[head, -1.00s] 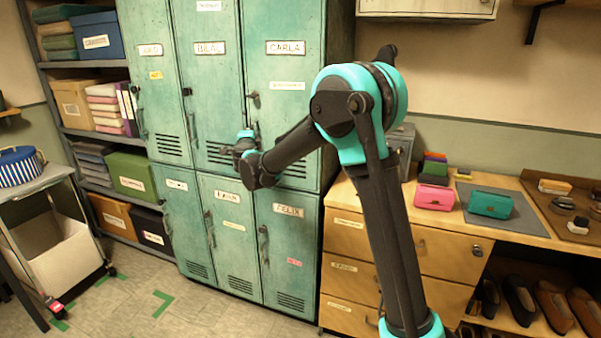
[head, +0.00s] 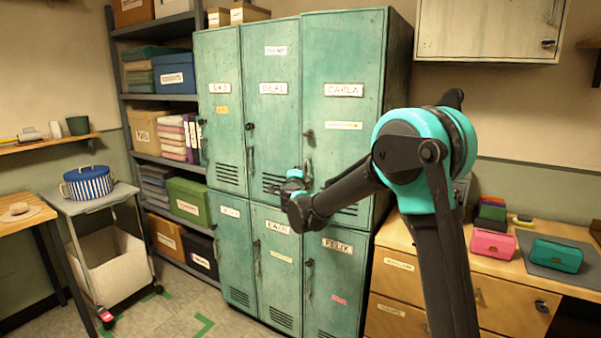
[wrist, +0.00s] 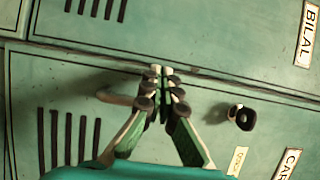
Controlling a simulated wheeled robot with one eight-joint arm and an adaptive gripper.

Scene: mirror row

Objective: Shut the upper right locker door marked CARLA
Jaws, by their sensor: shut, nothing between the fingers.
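The CARLA door (head: 343,120) is the upper right door of the green locker block. It looks flush, or nearly flush, with the BILAL door (head: 272,110) on its left; a very small gap cannot be ruled out. My gripper (head: 298,178) is in front of its left edge, below the lock knob. In the wrist view my gripper (wrist: 162,72) is shut and empty, its tips at the seam between the CARLA door (wrist: 205,125) and the BILAL door (wrist: 200,35). Whether the tips touch the door is unclear. The dark lock knob (wrist: 243,117) is beside the fingers. My arm hides the door's lower part.
The FELIX door (head: 335,285) below looks shut. A wooden counter (head: 400,238) with a pink case (head: 493,243) and a green case (head: 557,255) stands at the right. A wall cabinet (head: 485,28) hangs above. Shelves (head: 165,100) and a trolley (head: 90,203) are at the left.

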